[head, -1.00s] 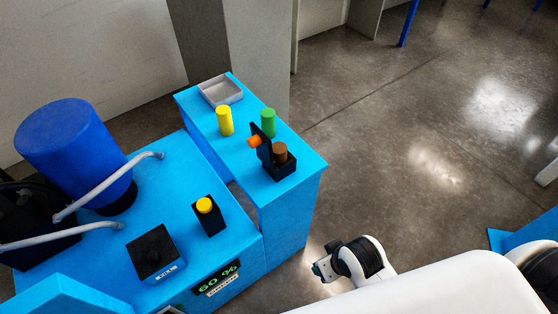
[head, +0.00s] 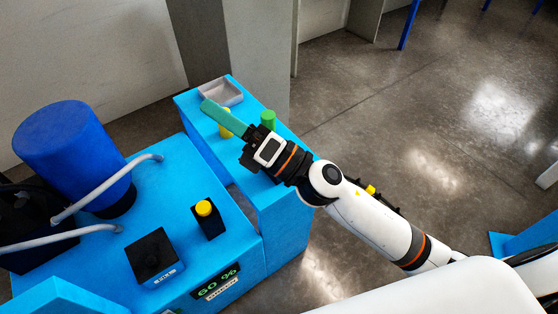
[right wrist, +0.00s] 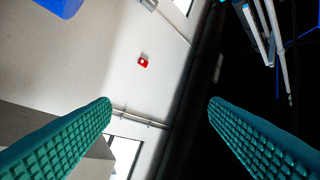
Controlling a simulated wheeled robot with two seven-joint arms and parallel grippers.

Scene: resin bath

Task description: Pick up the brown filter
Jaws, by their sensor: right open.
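The brown filter is hidden in the head view now; my right gripper and wrist cover the spot on the blue bench where it stood in a black holder. My right gripper (head: 218,112) reaches over that bench from the right, its teal finger pointing up and left past the yellow cylinder (head: 225,131). In the right wrist view the two teal ridged fingers (right wrist: 160,105) are wide apart with nothing between them. That view shows a wall and dark background, no filter. My left gripper is not in view.
A green cylinder (head: 268,119) stands beside my right gripper. A grey tray (head: 232,97) sits at the bench's far end. The nearer blue table carries a blue drum (head: 70,155), grey hoses, a black box (head: 153,254) and a black holder with a yellow top (head: 205,218).

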